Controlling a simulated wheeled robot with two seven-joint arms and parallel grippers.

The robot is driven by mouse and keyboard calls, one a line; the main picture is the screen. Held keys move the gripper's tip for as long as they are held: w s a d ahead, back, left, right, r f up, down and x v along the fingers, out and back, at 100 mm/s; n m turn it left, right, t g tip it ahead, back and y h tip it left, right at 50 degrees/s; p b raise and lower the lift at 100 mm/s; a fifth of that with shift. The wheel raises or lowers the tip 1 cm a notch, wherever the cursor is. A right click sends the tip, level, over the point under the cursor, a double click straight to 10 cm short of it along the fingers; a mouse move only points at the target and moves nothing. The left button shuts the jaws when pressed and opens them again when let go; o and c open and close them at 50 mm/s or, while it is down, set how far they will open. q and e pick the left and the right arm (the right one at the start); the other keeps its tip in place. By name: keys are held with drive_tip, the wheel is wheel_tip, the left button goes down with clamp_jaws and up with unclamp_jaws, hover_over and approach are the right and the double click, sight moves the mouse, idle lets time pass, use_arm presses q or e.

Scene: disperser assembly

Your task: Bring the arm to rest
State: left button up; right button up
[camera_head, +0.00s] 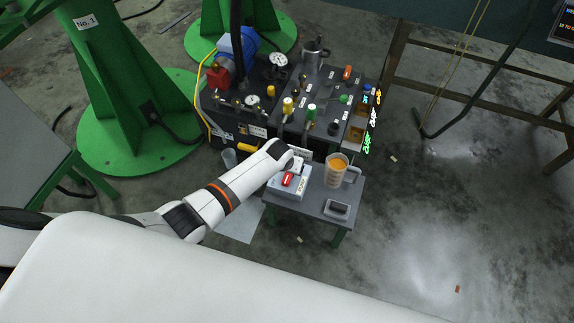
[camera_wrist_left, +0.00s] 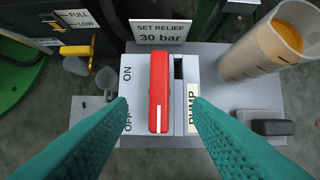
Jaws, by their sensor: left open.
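My left arm (camera_head: 225,192) comes in from the left and reaches over the small grey table. My left gripper (camera_wrist_left: 158,125) is open, with its two green fingers on either side of a red switch lever (camera_wrist_left: 159,90). The fingers appear apart from the lever. The lever stands on a light grey pump switch box (camera_wrist_left: 188,130) marked ON, OFF and PUMP, with its white-striped end toward OFF. In the head view the red lever (camera_head: 288,180) shows just beyond the end of my arm. My right gripper is not in view.
A measuring jug (camera_head: 337,168) with orange liquid and a small dark device (camera_head: 337,208) stand right of the switch box. The table (camera_head: 310,207) has little bare room. Behind it is a dark valve panel (camera_head: 320,105) with gauges. A green pillar (camera_head: 115,90) stands left.

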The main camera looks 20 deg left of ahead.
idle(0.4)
use_arm(q)
drive_tip(key=s+a+f+m+g, duration=0.15)
drive_tip(key=s+f, duration=0.35)
drive_tip(key=s, duration=0.7)
drive_tip(key=s+a+f, duration=0.2)
drive_tip(key=s+f, duration=0.2)
drive_tip(key=s, duration=0.8)
drive_tip(key=s+a+f+m+g, duration=0.1)
drive_tip(key=s+f, duration=0.4)
drive_tip(key=s, duration=0.6)
drive_tip(key=s+a+r+p, duration=0.1)
drive_tip(key=s+r+p, duration=0.1)
drive_tip(key=s+p, duration=0.4)
drive_tip(key=s+a+r+g+p, duration=0.1)
drive_tip(key=s+r+p, duration=0.1)
drive_tip(key=s+p, duration=0.4)
drive_tip(key=shift+s+a+r+p, duration=0.25)
drive_tip(key=shift+s+a+p, duration=0.1)
drive_tip(key=shift+p, duration=0.85)
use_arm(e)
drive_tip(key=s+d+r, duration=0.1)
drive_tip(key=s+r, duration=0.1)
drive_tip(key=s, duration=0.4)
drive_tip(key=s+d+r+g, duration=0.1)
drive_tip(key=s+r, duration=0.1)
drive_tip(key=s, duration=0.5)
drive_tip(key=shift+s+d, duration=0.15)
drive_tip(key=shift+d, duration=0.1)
